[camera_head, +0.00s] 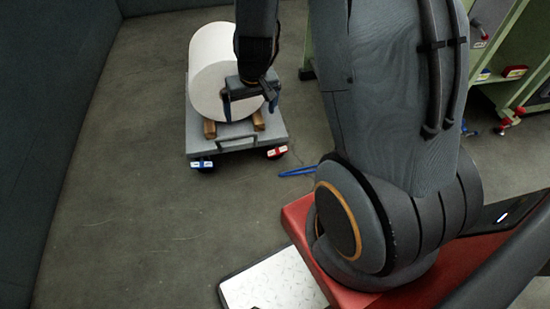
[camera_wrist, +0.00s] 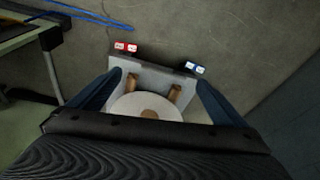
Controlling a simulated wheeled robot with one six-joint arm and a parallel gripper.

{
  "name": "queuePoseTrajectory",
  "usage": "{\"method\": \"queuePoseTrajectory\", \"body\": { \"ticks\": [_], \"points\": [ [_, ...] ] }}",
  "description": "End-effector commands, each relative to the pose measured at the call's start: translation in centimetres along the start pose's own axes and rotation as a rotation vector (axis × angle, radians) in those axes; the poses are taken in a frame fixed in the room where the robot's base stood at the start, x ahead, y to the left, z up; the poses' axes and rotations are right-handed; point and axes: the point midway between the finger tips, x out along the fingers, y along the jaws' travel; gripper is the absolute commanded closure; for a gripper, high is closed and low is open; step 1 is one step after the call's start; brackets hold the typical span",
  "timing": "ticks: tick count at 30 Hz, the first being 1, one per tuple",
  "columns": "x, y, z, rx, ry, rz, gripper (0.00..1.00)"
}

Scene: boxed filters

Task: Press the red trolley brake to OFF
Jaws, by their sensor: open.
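A low grey trolley (camera_head: 232,143) carries a large white roll (camera_head: 212,58) on wooden chocks. The red brake (camera_head: 277,152) sits at its front right corner in the head view, and the blue brake (camera_head: 201,164) at its front left. In the wrist view the red brake (camera_wrist: 126,47) is left of the blue brake (camera_wrist: 194,67), both beyond the fingertips. My gripper (camera_head: 250,112) is open in front of the roll, apart from the red brake. In the wrist view my gripper (camera_wrist: 159,78) has nothing between its fingers but the view of the trolley. The brake labels are too small to read.
A blue strip or cable (camera_head: 298,171) lies on the floor right of the trolley. A green rack (camera_head: 500,90) with red and blue parts stands at the right. A dark wall (camera_head: 55,90) runs along the left. The floor in front of the trolley is clear.

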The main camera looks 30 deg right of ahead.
Motion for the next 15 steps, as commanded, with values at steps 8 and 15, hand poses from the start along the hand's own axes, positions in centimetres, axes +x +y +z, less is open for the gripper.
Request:
{"method": "queuePoseTrajectory", "body": {
  "ticks": [8,15],
  "points": [
    [17.2,4.7,-2.2,0.044,0.075,0.106,0.03],
    [27.7,9.0,-2.1,0.065,0.113,0.215,0.03]
  ]
}}
